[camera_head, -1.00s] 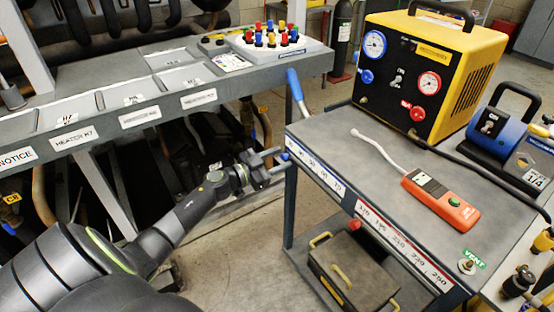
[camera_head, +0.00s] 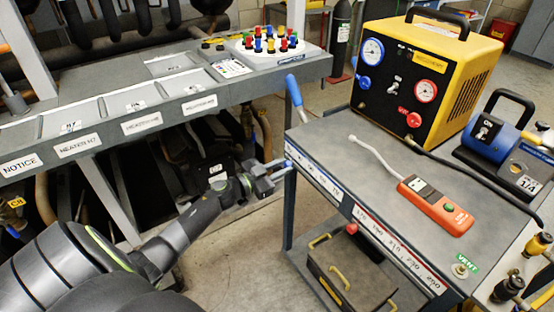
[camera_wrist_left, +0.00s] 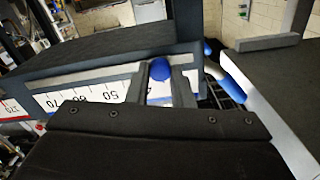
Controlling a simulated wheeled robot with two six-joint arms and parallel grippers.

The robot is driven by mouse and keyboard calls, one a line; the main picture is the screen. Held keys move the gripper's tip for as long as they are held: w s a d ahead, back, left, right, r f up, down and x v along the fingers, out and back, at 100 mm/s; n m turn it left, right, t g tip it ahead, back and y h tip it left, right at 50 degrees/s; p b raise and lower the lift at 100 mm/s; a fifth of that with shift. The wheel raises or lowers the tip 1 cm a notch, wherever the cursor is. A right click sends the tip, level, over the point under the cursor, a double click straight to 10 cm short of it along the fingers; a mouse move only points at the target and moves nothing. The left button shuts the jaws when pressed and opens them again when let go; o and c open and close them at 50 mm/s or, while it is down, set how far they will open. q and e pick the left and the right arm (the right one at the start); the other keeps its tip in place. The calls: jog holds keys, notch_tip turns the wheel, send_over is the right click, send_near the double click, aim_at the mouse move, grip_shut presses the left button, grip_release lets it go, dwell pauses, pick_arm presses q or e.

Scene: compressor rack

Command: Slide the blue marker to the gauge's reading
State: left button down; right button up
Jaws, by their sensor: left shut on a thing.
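The blue marker (camera_head: 289,165) is a small blue knob on the blue-banded white scale strip (camera_head: 318,177) along the cart's front edge, near its left end. My left gripper (camera_head: 280,167) is at that edge, shut on the marker. In the left wrist view the marker (camera_wrist_left: 160,69) sits between the two fingers, and an upside-down 50 on the scale (camera_wrist_left: 90,92) is just left of them. The blue-rimmed gauge (camera_head: 373,50) is on the yellow and black machine (camera_head: 440,70); its needle is too small to read. My right gripper is not in view.
A red-rimmed gauge (camera_head: 426,91) is on the same machine. An orange handheld meter (camera_head: 435,205) lies on the cart top (camera_head: 350,200). A red-banded scale (camera_head: 400,255) continues along the edge. A blue handle (camera_head: 294,91) rises at the left corner. The grey rack (camera_head: 130,105) stands left.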

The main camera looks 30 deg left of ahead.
aim_at(299, 168)
pick_arm(q)
jog(key=shift+s+d+r+p, duration=0.1)
jog(key=shift+s+d+p, duration=0.1)
jog(key=shift+d+p, duration=0.25)
jog(key=shift+s+d+r+p, duration=0.1)
jog(key=shift+s+d+p, duration=0.05)
jog(key=shift+d+p, duration=0.3)
jog(key=shift+s+d+f, duration=0.2)
jog(key=shift+d, duration=0.3)
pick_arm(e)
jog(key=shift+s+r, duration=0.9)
pick_arm(q)
jog(key=c, duration=1.3)
grip_release()
jog(key=shift+o, duration=0.2)
jog(key=shift+s, duration=0.1)
jog(key=v, duration=1.7)
jog(key=shift+b, duration=0.45)
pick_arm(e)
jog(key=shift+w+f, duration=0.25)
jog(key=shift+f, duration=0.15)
pick_arm(q)
jog(key=shift+s+a+f, duration=0.1)
jog(key=shift+a, duration=0.05)
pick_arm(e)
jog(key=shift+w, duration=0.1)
